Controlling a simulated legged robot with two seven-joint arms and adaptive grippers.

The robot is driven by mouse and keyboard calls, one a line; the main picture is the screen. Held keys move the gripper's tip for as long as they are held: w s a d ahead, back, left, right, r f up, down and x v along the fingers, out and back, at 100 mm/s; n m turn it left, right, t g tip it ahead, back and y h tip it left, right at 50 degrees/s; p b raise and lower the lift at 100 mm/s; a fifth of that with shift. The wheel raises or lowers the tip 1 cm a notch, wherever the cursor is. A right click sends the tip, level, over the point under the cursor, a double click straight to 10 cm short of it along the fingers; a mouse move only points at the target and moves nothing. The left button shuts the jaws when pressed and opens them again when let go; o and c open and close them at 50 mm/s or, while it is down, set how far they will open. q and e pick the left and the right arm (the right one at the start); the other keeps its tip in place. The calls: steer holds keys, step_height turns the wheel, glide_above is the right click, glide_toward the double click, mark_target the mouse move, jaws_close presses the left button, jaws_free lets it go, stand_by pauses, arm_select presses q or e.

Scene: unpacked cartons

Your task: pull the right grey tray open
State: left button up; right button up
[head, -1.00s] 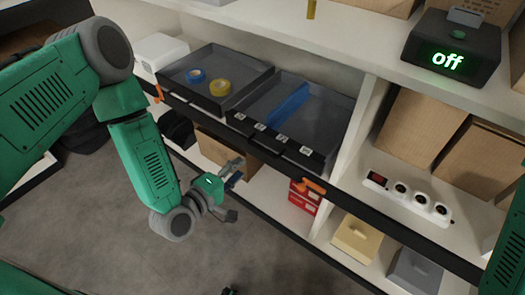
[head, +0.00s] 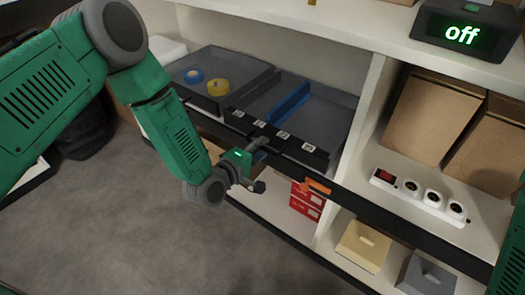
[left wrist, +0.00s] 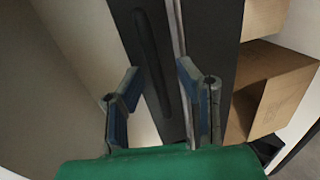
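The right grey tray (head: 325,115) sits on the shelf, with a blue strip (head: 290,101) standing inside and a black front (head: 292,147) bearing several pale labels. My left gripper (head: 262,166) is just in front of and below that black front. In the left wrist view my left gripper (left wrist: 159,70) is open, with its two fingers apart. A long dark handle-like bar (left wrist: 152,45) on a dark grey face lies ahead, between the finger lines. I cannot tell whether the fingers touch it; nothing looks gripped. My right gripper is out of view.
The left grey tray (head: 235,70) holds a blue tape roll (head: 194,76) and a yellow one (head: 218,87). The floor (head: 190,250) in front is clear.

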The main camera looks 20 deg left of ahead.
arm_select(q)
steer(key=shift+w+f, duration=0.1)
steer(key=shift+w, duration=0.25)
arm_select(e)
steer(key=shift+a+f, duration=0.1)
arm_select(q)
jaws_close()
steer(key=shift+s, duration=0.1)
